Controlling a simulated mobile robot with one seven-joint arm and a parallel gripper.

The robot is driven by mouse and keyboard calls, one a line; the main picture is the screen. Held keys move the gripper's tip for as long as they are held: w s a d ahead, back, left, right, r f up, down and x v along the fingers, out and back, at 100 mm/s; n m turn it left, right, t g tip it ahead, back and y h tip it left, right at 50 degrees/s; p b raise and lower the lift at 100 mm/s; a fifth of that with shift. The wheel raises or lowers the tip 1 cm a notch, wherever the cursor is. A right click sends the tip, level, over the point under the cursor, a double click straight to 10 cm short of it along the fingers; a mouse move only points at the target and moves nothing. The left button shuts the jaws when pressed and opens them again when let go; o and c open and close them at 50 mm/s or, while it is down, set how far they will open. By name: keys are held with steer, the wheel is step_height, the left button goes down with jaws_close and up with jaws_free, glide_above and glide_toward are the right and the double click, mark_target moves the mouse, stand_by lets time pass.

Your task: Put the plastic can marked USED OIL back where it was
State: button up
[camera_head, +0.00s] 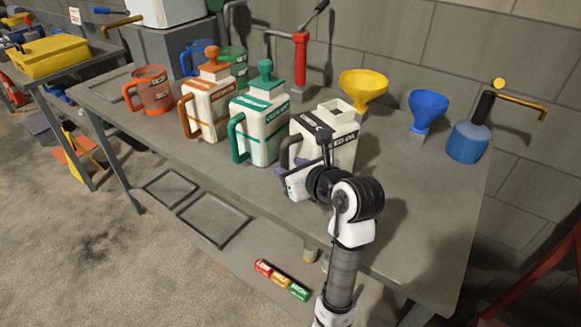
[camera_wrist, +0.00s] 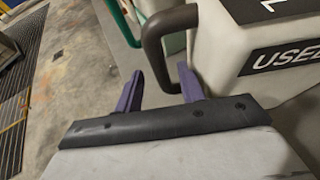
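The USED OIL can (camera_head: 343,148) is a white, boxy can with a dark label, dark handle and open-looking top. It stands upright on the grey workbench (camera_head: 415,215), right of the green-trimmed can. Its side and label also show at the upper right of the wrist view (camera_wrist: 270,50). The dark handle (camera_wrist: 151,45) is on its left side. My gripper (camera_head: 284,173) is at the can's front left, by the handle. In the wrist view my gripper (camera_wrist: 160,82) has its two purple fingers apart, with the handle's lower end appearing between them. I cannot tell whether they touch it.
A green-trimmed can (camera_head: 260,130) and an orange-trimmed can (camera_head: 206,105) stand close on the left. An orange jug (camera_head: 150,92) is further left. A yellow funnel (camera_head: 362,88), blue funnel (camera_head: 427,112) and blue oiler (camera_head: 469,143) stand behind and right. The bench's right front is clear.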

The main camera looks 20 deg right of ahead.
steer(key=b+v, duration=0.1)
steer(key=v, duration=1)
steer(key=shift+s, duration=0.25)
steer(key=shift+d, duration=0.1)
